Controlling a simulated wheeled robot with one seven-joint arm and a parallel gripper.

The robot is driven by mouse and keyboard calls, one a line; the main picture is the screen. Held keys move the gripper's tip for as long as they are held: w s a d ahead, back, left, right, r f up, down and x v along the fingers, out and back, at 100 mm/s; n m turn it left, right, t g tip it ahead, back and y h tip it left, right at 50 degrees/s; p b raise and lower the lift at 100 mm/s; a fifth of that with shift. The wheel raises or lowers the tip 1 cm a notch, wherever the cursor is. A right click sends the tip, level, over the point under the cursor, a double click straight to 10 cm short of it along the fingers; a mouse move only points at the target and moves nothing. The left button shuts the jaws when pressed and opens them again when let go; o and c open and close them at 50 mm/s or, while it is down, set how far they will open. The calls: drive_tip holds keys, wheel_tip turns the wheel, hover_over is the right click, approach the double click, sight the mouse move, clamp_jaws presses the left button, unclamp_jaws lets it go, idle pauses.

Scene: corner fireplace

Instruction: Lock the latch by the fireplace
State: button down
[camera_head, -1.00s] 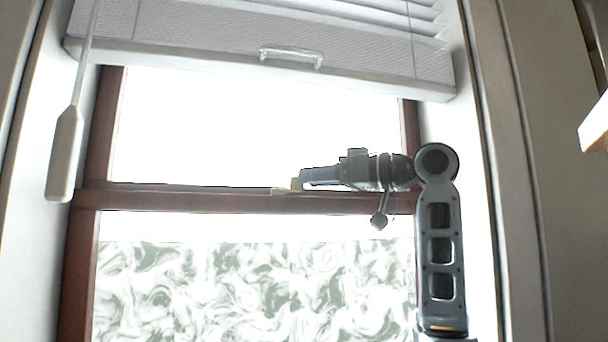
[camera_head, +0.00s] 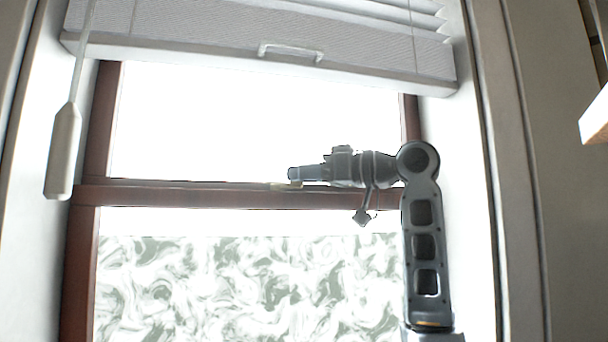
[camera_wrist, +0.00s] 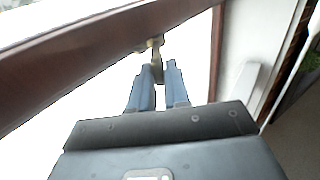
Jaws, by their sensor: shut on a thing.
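The window latch (camera_head: 287,186) is a small pale brass-coloured piece on the brown middle rail of the window, partly hidden by my gripper in the head view. In the wrist view the latch (camera_wrist: 157,62) shows as a dull lever with a yellowish base at the rail's edge. My gripper (camera_head: 292,174) comes in from the right, just above the rail. In the wrist view my gripper (camera_wrist: 159,72) has its two blue-grey fingers on either side of the lever, shut on it. The exact contact at the fingertips is too small to see.
The brown rail (camera_head: 200,196) crosses the window between a bright upper pane and a patterned lower pane (camera_head: 200,285). A partly raised white blind (camera_head: 180,35) hangs above. Its wand (camera_head: 63,150) hangs at left. A pale ledge (camera_head: 597,118) juts in at right.

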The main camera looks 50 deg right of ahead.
drive_tip(key=shift+w+d+n+g+y+p, duration=0.2)
drive_tip(key=shift+d+n+g+y, duration=0.25)
drive_tip(key=shift+n+y, duration=0.5)
drive_tip(key=shift+w+d+n+g+y+p, duration=0.25)
drive_tip(key=shift+n+g+y, duration=0.35)
drive_tip(key=shift+y, duration=0.65)
drive_tip(key=shift+d+n+g+y+p, duration=0.1)
drive_tip(key=shift+d+n+g+y, duration=0.35)
drive_tip(key=shift+n+y, duration=0.5)
drive_tip(key=c, duration=1.2)
unclamp_jaws()
drive_tip(key=shift+b+v, duration=1)
drive_tip(key=shift+v, duration=2.95)
